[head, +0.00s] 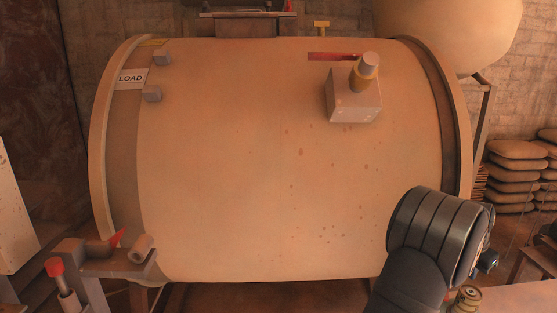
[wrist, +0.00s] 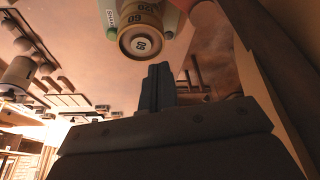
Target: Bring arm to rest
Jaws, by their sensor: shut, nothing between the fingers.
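My gripper (wrist: 157,84) shows in the wrist view with its two dark fingers together and nothing between them. It points up toward a brass numbered dial (wrist: 141,42), which sits just past the fingertips at the upper left. I cannot tell whether the fingertips touch the dial. In the head view my dark arm (head: 432,238) stands at the lower right, in front of the drum's right end. The gripper itself cannot be made out there.
A large tan drum (head: 260,170) with a LOAD label (head: 131,78) fills the middle. A grey block (head: 354,101) with a knob sits on it. A lever bracket (head: 100,258) and a red-topped post (head: 57,274) stand at lower left. Stacked sacks (head: 517,172) lie at right.

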